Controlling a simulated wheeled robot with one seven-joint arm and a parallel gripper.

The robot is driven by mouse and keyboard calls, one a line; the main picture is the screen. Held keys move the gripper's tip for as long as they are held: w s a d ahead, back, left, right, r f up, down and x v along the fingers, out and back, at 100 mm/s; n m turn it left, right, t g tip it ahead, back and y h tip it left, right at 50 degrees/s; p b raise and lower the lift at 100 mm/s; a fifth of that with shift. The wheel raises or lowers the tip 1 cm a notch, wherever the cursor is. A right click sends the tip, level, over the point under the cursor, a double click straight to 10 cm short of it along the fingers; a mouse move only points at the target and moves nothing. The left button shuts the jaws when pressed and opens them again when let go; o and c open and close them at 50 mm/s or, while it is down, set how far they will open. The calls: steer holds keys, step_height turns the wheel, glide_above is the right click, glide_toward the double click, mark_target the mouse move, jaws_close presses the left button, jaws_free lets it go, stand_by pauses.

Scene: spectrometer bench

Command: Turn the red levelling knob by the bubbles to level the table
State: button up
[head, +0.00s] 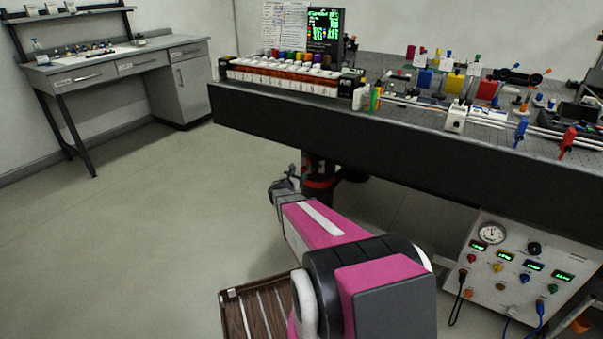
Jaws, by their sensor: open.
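The optical table (400,135) is a long dark slab across the right half of the head view. Under it, a dark leg carries a red ring (319,184), which looks like the red levelling knob. Small red and dark parts sit just above it; I cannot make out the bubbles. My gripper (284,184) is small and dark at the far end of the pink arm. It is open and appears just left of the ring in the picture; the gap in depth is unclear. I see nothing between its fingers.
A white control box (520,275) with a gauge, displays and knobs hangs low at the right, cables below. Optics and a blue valve handle (521,132) crowd the tabletop. A grey side desk (120,62) stands back left. The floor (130,225) at left is clear.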

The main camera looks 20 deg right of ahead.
mark_target(303, 171)
steer(key=shift+x, duration=1.65)
steer(key=c, duration=0.9)
steer(key=shift+c, duration=0.2)
steer(key=shift+m, duration=0.3)
steer(key=m, duration=0.3)
steer(key=shift+s+m, duration=0.1)
steer(key=shift+m, duration=1.9)
